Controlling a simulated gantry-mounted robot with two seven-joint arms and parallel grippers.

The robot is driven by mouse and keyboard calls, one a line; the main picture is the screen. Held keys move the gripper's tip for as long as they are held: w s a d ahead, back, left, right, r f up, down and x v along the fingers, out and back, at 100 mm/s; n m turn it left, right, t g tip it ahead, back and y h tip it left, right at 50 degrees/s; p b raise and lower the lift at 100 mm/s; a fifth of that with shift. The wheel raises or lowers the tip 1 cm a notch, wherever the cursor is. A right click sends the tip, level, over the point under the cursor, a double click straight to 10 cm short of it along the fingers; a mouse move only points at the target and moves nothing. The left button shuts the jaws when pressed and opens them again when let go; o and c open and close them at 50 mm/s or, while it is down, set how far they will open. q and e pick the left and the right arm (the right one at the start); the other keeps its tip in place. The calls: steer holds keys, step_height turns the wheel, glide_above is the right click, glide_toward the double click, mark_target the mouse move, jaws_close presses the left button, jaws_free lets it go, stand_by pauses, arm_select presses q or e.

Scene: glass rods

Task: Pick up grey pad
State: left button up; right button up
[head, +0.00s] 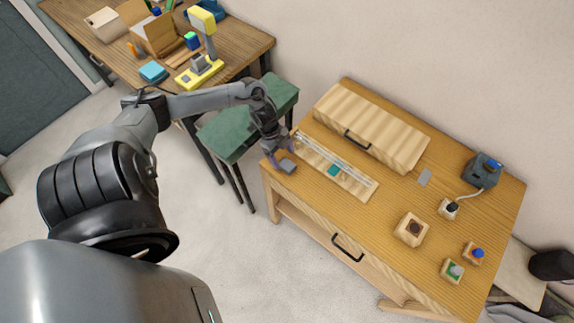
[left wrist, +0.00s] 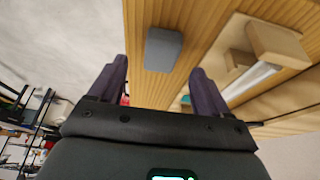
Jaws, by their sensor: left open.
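A small grey pad (head: 287,166) lies on the wooden table near its left corner. My left gripper (head: 280,155) is open and empty, pointing down just beside and above the pad. In the left wrist view the grey pad (left wrist: 163,50) shows beyond and between the two purple fingertips (left wrist: 158,72), with neither finger visibly touching it. The exact gap cannot be told. A second flat grey piece (head: 425,177) lies farther right on the table. My right gripper is out of view.
A wooden tray (head: 355,186) with glass rods and a teal piece (head: 333,170) lies right of the pad. Behind it stands a long wooden box (head: 375,122) with a black handle. A green stool (head: 225,132) stands left of the table (head: 380,235).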

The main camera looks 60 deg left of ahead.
mark_target(287, 164)
arm_select(q)
steer(key=shift+x, duration=2)
steer(key=shift+w, duration=0.1)
steer(key=c, duration=1.2)
steer(key=shift+r, duration=0.15)
steer(key=shift+r, duration=0.55)
steer(key=r, duration=0.2)
steer(key=d+r, duration=0.1)
steer(key=shift+w+r, duration=0.2)
steer(key=shift+w, duration=0.15)
steer(key=w+d+r, duration=0.1)
steer(key=d+r, duration=0.1)
steer(key=d, duration=0.1)
steer(key=w+d+r+b, duration=0.1)
steer(key=w+d+r, duration=0.1)
steer(key=d, duration=0.1)
steer(key=w+d+r+b, duration=0.1)
steer(key=d+r, duration=0.1)
steer(key=d, duration=0.1)
steer(key=shift+w+d+r, duration=0.1)
steer(key=shift+w+d, duration=0.05)
steer(key=shift+w, duration=0.2)
